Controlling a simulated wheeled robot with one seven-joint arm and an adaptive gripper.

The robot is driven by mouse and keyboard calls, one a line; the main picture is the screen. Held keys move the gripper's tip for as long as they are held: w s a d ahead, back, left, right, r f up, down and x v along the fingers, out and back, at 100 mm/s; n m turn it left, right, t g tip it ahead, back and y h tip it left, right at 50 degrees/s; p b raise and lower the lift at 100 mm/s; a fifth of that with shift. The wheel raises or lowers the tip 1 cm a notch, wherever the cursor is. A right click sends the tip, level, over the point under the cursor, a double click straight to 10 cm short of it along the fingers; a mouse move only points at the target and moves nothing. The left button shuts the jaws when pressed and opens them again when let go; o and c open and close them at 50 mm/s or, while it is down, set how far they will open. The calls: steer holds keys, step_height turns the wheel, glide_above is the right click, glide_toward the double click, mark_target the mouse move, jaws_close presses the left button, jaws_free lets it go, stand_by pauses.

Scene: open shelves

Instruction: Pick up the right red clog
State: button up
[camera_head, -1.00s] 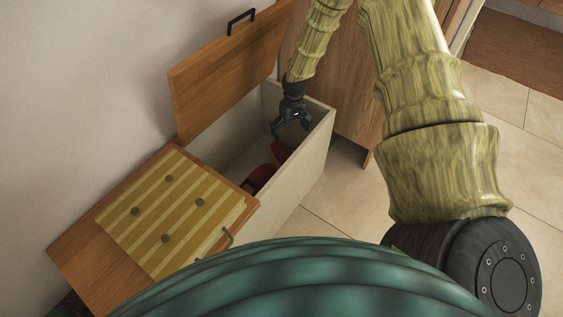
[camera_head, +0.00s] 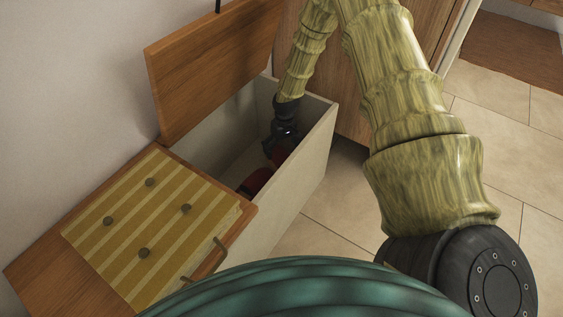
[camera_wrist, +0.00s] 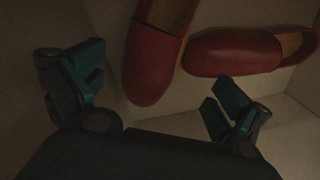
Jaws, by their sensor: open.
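Two red clogs lie inside the open bench compartment. In the wrist view one clog (camera_wrist: 152,62) points its toe towards me between my fingers. The other clog (camera_wrist: 235,52) lies crosswise to its right, toe to the left. In the head view one clog (camera_head: 256,182) shows near the lidded section and the other (camera_head: 279,156) is partly hidden behind my gripper (camera_head: 277,143). My gripper also shows in the wrist view (camera_wrist: 157,84), open and empty, its fingers spread wide. Which clog is the right one of the pair I cannot tell.
The pale compartment wall (camera_head: 305,165) stands close to my gripper. The wooden lid (camera_head: 210,75) is raised against the wall. A closed wooden section with a striped cushion (camera_head: 165,205) lies nearer me. A wooden cabinet stands behind; tiled floor (camera_head: 340,205) is clear at right.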

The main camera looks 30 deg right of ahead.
mark_target(282, 156)
step_height(282, 156, down, 2)
steer(key=shift+f+b, duration=0.2)
steer(key=shift+b, duration=0.1)
step_height(282, 156, down, 5)
steer(key=b, duration=0.3)
steer(key=shift+c, duration=0.4)
steer(key=c, duration=1.3)
